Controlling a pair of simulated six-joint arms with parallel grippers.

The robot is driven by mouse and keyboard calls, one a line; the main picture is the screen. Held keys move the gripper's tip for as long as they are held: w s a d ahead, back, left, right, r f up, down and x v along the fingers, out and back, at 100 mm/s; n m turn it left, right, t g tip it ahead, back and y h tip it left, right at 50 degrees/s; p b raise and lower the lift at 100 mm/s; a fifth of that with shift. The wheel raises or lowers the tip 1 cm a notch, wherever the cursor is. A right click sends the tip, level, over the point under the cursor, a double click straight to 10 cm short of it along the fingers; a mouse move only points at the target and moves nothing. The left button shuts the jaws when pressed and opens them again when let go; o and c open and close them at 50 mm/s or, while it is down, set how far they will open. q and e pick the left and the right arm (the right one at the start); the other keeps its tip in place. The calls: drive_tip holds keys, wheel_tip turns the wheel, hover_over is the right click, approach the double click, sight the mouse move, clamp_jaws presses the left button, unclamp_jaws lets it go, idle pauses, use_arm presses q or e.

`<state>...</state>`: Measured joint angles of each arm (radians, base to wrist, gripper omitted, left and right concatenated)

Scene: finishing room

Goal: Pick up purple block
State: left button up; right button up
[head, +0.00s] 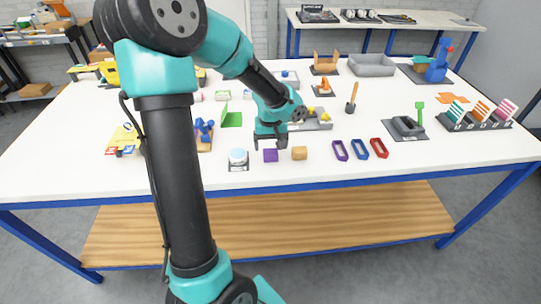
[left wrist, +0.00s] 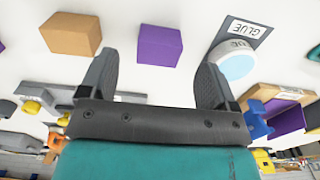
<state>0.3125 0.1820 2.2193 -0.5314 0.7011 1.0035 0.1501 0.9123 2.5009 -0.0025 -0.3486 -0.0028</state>
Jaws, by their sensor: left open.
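The purple block (head: 270,155) stands on the white table near its front edge, beside an orange-tan block (head: 299,153). My left gripper (head: 270,142) is open and empty, pointing down just behind and above the purple block in the head view. In the left wrist view the purple block (left wrist: 160,45) lies in the gap between the two spread fingers (left wrist: 154,75), beyond their tips and apart from them. The tan block (left wrist: 71,34) is outside the left-hand finger there. My right gripper is not in view.
A glue pot (head: 238,156) on a dark labelled plate is left of the purple block. Purple, blue and red rings (head: 359,149) lie to the right. A grey tray with yellow parts (head: 318,119) is behind the gripper. The front table strip is clear.

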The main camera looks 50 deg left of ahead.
sight(271, 152)
use_arm(q)
drive_tip(key=shift+f, duration=0.25)
drive_tip(key=shift+w+a+f, duration=0.1)
drive_tip(key=shift+a+f, duration=0.05)
drive_tip(key=shift+f, duration=2.45)
drive_tip(key=shift+c, duration=0.2)
drive_tip(key=c, duration=0.9)
